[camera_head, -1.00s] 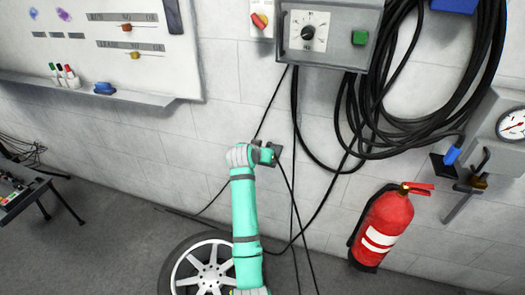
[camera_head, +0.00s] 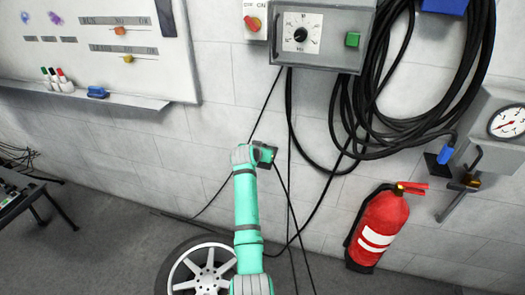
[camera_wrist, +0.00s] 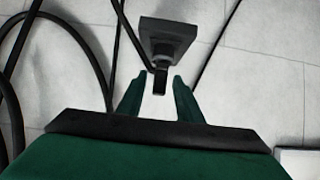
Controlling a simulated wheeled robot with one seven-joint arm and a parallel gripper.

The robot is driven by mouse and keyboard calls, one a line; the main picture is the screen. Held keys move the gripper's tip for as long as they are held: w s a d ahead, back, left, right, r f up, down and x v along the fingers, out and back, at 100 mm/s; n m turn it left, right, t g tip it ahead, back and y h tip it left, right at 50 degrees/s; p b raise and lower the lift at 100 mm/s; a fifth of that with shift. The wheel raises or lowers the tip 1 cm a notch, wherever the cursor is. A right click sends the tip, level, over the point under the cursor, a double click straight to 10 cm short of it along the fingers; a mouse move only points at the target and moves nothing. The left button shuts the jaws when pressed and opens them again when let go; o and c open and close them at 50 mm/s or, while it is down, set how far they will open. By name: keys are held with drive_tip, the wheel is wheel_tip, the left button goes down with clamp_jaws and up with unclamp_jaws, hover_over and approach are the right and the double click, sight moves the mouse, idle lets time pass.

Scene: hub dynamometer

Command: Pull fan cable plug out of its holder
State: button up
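The fan cable plug shows in the wrist view as a small dark piece (camera_wrist: 160,79) hanging below a dark grey holder (camera_wrist: 168,38) on the wall. A black cable runs close by on its left. My gripper (camera_wrist: 158,82) is open, with one green finger on each side of the plug's lower end. Gaps show between the plug and both fingers. In the head view my gripper (camera_head: 262,154) is at the wall beside the holder, which it largely hides. The plug cannot be made out there.
Thin black cables hang around my gripper, and a large cable coil (camera_head: 352,100) hangs to the right. A control box (camera_head: 325,38) is above. A red fire extinguisher (camera_head: 378,230) is at right. A wheel (camera_head: 203,268) stands below left.

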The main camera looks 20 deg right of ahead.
drive_tip(key=shift+c, duration=0.6)
clamp_jaws()
drive_tip(key=shift+a, duration=0.1)
drive_tip(key=shift+r, duration=0.25)
drive_tip(key=shift+w+r, duration=0.1)
drive_tip(key=shift+r, duration=0.05)
drive_tip(key=shift+s+d+r, duration=0.2)
drive_tip(key=shift+r, duration=0.05)
drive_tip(key=shift+a, duration=0.1)
drive_tip(key=shift+r, duration=2.1)
drive_tip(key=shift+w, duration=0.15)
